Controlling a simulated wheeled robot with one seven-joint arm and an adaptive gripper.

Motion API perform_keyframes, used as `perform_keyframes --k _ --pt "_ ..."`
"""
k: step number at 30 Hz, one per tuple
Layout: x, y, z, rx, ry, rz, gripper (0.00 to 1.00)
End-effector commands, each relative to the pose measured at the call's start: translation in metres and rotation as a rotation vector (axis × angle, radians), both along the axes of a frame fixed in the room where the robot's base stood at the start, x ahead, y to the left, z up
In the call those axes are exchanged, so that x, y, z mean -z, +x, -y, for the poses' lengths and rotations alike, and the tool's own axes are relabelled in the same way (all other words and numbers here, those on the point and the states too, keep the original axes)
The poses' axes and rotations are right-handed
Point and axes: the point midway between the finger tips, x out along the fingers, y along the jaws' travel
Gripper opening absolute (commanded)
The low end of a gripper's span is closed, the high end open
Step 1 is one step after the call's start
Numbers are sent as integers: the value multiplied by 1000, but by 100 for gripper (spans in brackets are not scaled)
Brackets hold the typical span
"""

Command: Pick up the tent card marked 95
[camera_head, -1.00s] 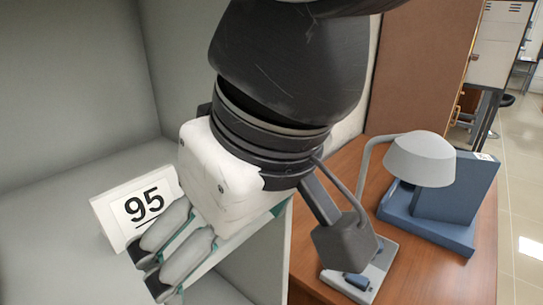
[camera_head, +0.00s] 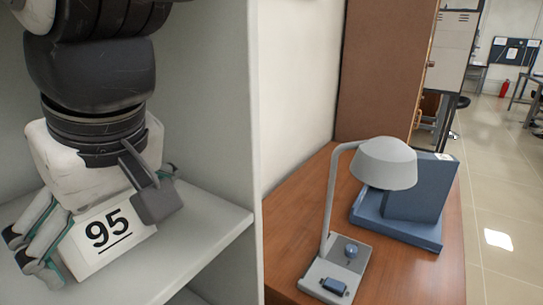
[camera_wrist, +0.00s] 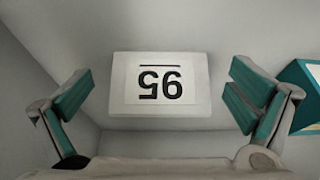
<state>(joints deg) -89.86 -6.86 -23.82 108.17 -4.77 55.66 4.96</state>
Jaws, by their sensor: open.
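The tent card (camera_head: 104,233), white with a black underlined 95, stands on the grey shelf (camera_head: 205,235). In the head view its front shows below my gripper (camera_head: 28,258), whose visible grey and teal fingers are at the card's left. A dark part of my gripper overlaps the card's upper right corner. In the wrist view the card (camera_wrist: 118,85) appears upside down, centred between the spread fingers, with a gap on each side. My gripper is open and holds nothing. Whether the fingers reach down past the card's edges is unclear.
The shelf's right wall (camera_head: 256,150) stands close to my arm. Beyond it, a wooden table (camera_head: 300,215) bears a grey lamp-like device (camera_head: 385,165) and a blue block-shaped stand (camera_head: 415,195). A teal and white object (camera_wrist: 303,95) shows at the wrist view's right edge.

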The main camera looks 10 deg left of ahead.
Motion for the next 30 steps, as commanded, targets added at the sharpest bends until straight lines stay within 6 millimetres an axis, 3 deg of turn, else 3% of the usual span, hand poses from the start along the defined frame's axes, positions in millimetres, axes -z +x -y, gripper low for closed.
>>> perform_keyframes --k 6,18,24,30 --pt "1 14 -29 0 -3 1 100" --pt "11 16 -31 0 0 -1 100" --pt "11 16 -31 0 -1 0 56" --pt "11 16 -31 0 -1 0 55"
